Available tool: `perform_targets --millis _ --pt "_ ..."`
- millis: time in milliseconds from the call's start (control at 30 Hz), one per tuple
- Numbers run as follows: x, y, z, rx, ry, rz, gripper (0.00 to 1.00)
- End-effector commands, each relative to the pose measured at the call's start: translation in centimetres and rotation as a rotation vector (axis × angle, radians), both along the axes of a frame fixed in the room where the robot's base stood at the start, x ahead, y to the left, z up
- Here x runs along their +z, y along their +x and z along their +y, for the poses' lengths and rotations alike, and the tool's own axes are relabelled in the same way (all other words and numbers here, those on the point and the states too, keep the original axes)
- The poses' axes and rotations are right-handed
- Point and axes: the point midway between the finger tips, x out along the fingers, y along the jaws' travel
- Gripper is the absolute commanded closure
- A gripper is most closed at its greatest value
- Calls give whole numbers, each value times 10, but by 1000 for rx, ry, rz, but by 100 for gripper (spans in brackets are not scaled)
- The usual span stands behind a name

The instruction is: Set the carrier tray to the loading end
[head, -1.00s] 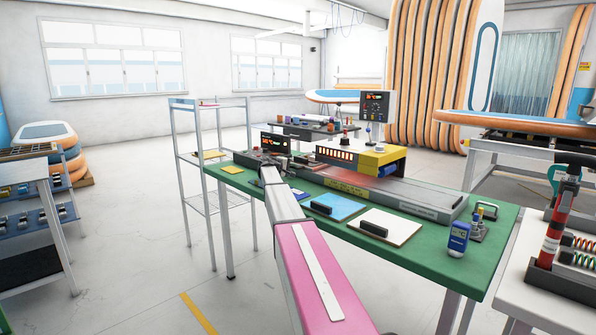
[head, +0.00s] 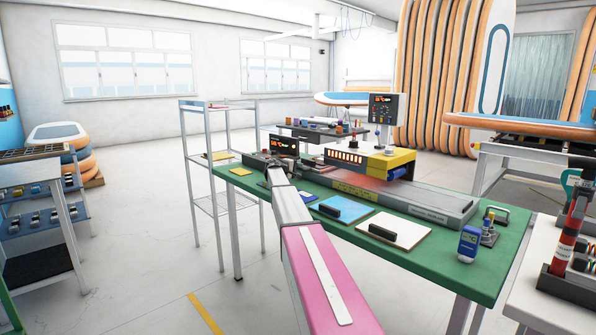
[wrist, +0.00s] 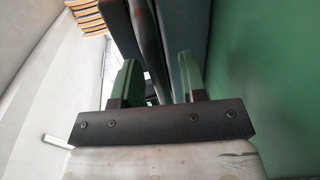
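The long grey bed (head: 440,200) of the bench machine runs along the green table, under a yellow and grey heater unit (head: 385,162) with a reddish glow. A low dark grey part (head: 262,160) sits at the bed's far left end; I cannot tell for sure whether it is the carrier tray. My arm reaches to that end, where my gripper is too small to make out. In the wrist view my gripper (wrist: 158,70) has its two fingers apart, with a dark bar (wrist: 150,40) running between them. No firm grip on the bar shows.
On the green table (head: 440,262) lie a blue board (head: 345,207) and a white board (head: 400,230), each with a black handle. A blue handheld meter (head: 468,243) stands at the right. A wire rack (head: 215,160) stands behind the table's left end. Open floor lies left.

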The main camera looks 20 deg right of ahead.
Motion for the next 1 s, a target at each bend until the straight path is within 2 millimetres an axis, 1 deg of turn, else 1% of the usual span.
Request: perform_targets --millis 167,267,600,700,800,1000 --pt "3 -6 11 1 0 0 61" --pt "5 -11 23 1 0 0 61" --pt "18 -33 80 3 0 -1 61" --pt "21 -37 91 3 0 -1 61" --pt "22 -39 97 2 0 0 61" --pt "22 -39 98 2 0 0 61"
